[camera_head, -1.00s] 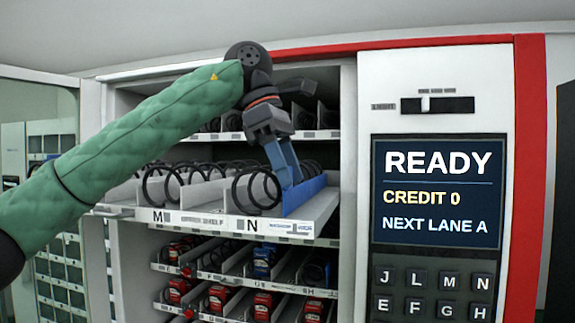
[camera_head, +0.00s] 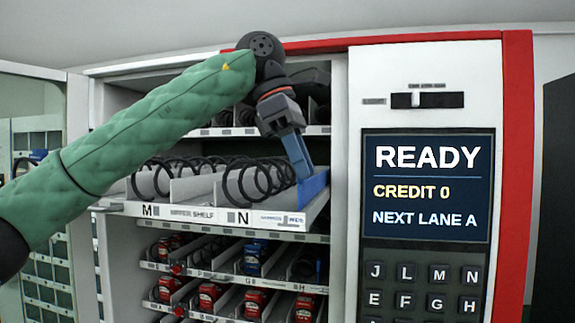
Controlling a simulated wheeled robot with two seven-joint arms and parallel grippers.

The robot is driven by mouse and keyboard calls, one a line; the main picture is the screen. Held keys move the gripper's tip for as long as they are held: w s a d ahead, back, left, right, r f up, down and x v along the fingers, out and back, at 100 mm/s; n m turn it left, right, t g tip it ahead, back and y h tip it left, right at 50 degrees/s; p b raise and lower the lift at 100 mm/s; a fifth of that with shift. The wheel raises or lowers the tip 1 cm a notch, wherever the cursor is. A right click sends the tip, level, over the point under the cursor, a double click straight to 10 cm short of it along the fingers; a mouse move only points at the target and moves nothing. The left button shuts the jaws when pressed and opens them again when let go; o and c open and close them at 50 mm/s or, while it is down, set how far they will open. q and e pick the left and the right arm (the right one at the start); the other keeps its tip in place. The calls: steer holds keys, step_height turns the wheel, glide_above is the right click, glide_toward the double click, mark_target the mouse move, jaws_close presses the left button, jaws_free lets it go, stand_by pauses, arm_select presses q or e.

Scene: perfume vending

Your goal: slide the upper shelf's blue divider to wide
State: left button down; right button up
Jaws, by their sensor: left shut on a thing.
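The upper shelf (camera_head: 185,212) is pulled out of the vending machine, with labels M and N on its front edge. The blue divider (camera_head: 315,184) stands upright at the right end of this shelf. My left gripper (camera_head: 304,175) reaches down from above and is shut on the blue divider, its blue fingers at the divider's top edge. Black spiral coils (camera_head: 250,180) and grey dividers stand to the left of it. My right gripper is not in view.
The machine's front panel (camera_head: 430,120) with a screen and keypad stands close to the right. Lower shelves hold red boxes (camera_head: 210,296) and a blue box (camera_head: 252,258). Another shelf lies above, behind my arm.

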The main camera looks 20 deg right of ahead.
arm_select(q)
steer(key=shift+s, duration=0.1)
steer(key=c, duration=1.3)
jaws_free()
steer(key=shift+o, duration=1.3)
steer(key=shift+s+d, duration=0.1)
steer(key=shift+d, duration=0.05)
steer(key=shift+s+d, duration=0.1)
steer(key=shift+d, duration=0.05)
steer(key=shift+a+r, duration=0.1)
steer(key=shift+a, duration=0.1)
steer(key=shift+w+a+r, duration=0.1)
steer(key=shift+w+r, duration=0.15)
steer(key=b+v, duration=0.2)
steer(key=v, duration=0.5)
steer(key=shift+s+b, duration=0.15)
steer(key=shift+b, duration=0.2)
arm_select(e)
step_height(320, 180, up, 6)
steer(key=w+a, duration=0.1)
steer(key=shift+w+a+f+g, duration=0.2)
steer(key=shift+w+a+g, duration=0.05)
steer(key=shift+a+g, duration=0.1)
